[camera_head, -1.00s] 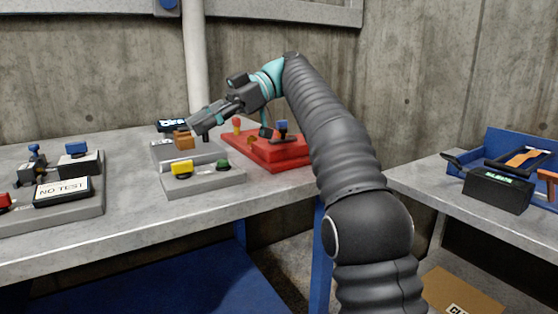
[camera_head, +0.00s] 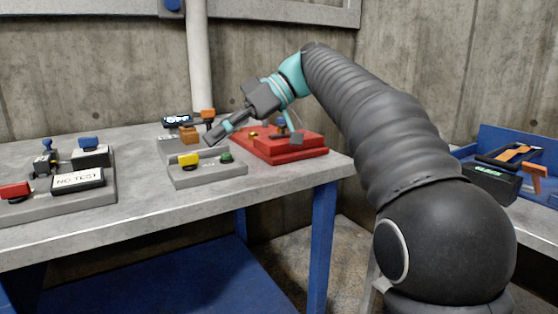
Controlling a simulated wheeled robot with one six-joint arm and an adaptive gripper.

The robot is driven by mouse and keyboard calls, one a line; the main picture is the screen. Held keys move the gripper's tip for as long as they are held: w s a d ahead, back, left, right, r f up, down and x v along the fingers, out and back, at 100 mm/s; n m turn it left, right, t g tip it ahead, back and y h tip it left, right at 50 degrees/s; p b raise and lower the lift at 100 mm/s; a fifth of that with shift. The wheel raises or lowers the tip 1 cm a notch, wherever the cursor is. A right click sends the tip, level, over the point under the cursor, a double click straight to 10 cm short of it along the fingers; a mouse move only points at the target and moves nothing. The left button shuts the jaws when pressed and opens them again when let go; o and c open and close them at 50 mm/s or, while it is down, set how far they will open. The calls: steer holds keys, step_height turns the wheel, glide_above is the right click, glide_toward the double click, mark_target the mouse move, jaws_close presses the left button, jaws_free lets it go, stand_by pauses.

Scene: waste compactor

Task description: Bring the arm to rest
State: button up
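My arm (camera_head: 375,115) reaches in from the right, bends at a high teal joint and slopes down to the left. My gripper (camera_head: 225,137) hangs over the bench near the red control box (camera_head: 295,151). Its dark fingers point down-left, in front of the orange switches and above the grey panel. I see nothing held in it, but the side-on view does not show the gap between the fingers clearly. I cannot tell whether it touches anything.
A grey panel (camera_head: 208,177) carries a yellow knob (camera_head: 188,159) and a green knob (camera_head: 226,156). A "NO TEST" display (camera_head: 78,180) stands at left on the bench (camera_head: 150,218). A blue tray (camera_head: 500,136) lies at right on another table. The bench front is clear.

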steer(key=s+d+f+m+t+h, duration=0.4)
steer(key=s+d+f+m, duration=0.4)
steer(key=s+d+f, duration=0.3)
steer(key=s+d+f+m+t+h, duration=0.4)
steer(key=s+d+f+m+h, duration=0.3)
steer(key=d+f, duration=0.8)
steer(key=s+f+m, duration=0.2)
steer(key=s, duration=0.2)
steer(key=shift+s+d+f+t, duration=0.25)
steer(key=shift+d+f+t, duration=0.05)
steer(key=shift+d+f, duration=0.1)
steer(key=shift+a, duration=0.1)
